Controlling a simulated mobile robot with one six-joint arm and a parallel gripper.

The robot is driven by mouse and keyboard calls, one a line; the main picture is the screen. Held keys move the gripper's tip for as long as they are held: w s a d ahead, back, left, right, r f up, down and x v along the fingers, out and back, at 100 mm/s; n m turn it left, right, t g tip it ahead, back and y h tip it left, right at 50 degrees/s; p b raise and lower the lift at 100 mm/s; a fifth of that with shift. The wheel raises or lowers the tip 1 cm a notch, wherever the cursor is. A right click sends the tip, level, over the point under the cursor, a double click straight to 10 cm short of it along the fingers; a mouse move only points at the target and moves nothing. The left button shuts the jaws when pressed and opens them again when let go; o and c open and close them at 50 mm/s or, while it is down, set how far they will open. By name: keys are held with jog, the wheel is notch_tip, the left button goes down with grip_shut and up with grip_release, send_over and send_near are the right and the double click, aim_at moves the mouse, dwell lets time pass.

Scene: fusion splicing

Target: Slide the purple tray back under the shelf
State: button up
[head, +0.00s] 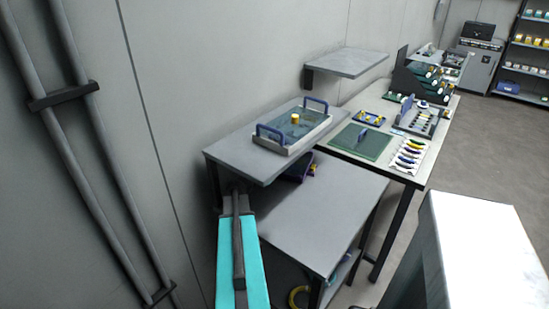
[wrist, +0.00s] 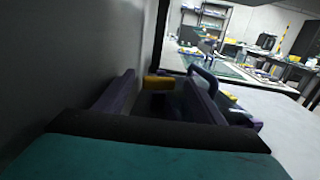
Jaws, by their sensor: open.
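The purple tray (head: 299,168) is mostly hidden under the raised grey shelf (head: 228,156) in the head view; only its right end shows past the shelf edge. In the wrist view, the tray's purple walls (wrist: 201,104) run away from me, with a yellow piece (wrist: 158,83) between them. My gripper (head: 237,198), teal with dark tips, is at the shelf's front left corner in the head view. It is open, and its teal and black finger (wrist: 155,133) fills the bottom of the wrist view, in front of the tray. I cannot tell whether it touches the tray.
A grey tray with blue handles (head: 281,146) stands on top of the shelf. The grey worktop (head: 318,222) below is clear at the front and right. The wall (head: 165,120) is close on the left. A table with a green mat (head: 360,142) stands beyond.

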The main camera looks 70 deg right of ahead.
jog(key=shift+r, duration=0.15)
jog(key=shift+r, duration=0.8)
jog(key=shift+s+a+r+b, duration=0.2)
jog(key=shift+a+r+b, duration=0.25)
jog(key=shift+r, duration=0.35)
jog(key=shift+s+a+r+b, duration=0.15)
jog(key=shift+s+a, duration=0.25)
jog(key=shift+a, duration=0.8)
jog(key=shift+s+a+r+b, duration=0.15)
jog(key=shift+s+a, duration=0.25)
jog(key=shift+a, duration=0.75)
jog(key=shift+s+a+r+b, duration=0.1)
jog(key=shift+s+a+b, duration=0.25)
jog(key=shift+a, duration=0.85)
jog(key=shift+r+p, duration=0.15)
jog(key=shift+p, duration=0.9)
jog(key=shift+a, duration=0.1)
jog(key=p, duration=0.2)
jog(key=a+p, duration=0.1)
jog(key=p, duration=0.1)
jog(key=shift+s+a+p, duration=0.2)
jog(key=shift+s+p, duration=0.15)
jog(key=shift+s+a+r+p, duration=0.1)
jog(key=shift+a+p, duration=0.25)
jog(key=shift+p, duration=0.55)
